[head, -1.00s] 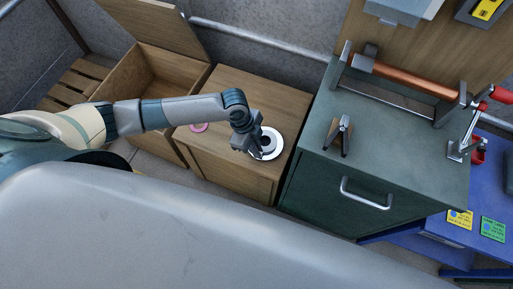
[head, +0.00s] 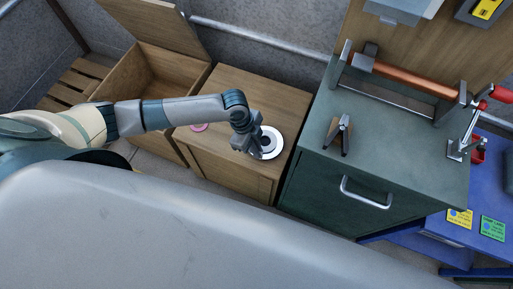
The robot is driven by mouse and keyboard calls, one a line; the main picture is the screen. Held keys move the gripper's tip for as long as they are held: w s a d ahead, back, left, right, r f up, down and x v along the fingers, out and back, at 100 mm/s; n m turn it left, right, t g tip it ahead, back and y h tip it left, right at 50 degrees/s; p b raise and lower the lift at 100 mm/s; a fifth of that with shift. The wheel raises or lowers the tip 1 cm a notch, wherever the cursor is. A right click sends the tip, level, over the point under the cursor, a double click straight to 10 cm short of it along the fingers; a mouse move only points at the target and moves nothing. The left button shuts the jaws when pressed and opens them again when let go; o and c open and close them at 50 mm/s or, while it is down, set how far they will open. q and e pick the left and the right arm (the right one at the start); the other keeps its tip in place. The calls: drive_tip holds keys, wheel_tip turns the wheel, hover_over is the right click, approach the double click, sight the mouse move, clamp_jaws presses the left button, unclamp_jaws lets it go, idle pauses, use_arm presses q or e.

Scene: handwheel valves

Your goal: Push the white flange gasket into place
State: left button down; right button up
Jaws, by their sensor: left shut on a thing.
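The white flange gasket (head: 275,146) is a white ring lying around a dark centre on top of the wooden cabinet (head: 285,97). My left gripper (head: 259,149) is at the left side of the ring, pointing down, and covers part of it. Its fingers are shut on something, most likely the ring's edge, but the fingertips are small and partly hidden. I cannot tell whether the ring is fully seated. My right gripper does not show.
A pink ring (head: 199,127) lies on the same cabinet to the left, partly under my arm. An open wooden box (head: 150,75) stands further left. A green cabinet (head: 400,165) to the right carries a dark clamp-like tool (head: 345,136) and a copper pipe (head: 415,79).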

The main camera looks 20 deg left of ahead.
use_arm(q)
drive_tip(key=shift+f, duration=0.1)
idle(0.5)
drive_tip(key=c, duration=1.8)
unclamp_jaws()
drive_tip(key=shift+r, duration=0.2)
drive_tip(key=shift+p+v, duration=2.4)
drive_tip(key=shift+p, duration=0.2)
drive_tip(key=v, duration=1.7)
drive_tip(key=shift+s+r, duration=0.1)
drive_tip(key=shift+r, duration=0.05)
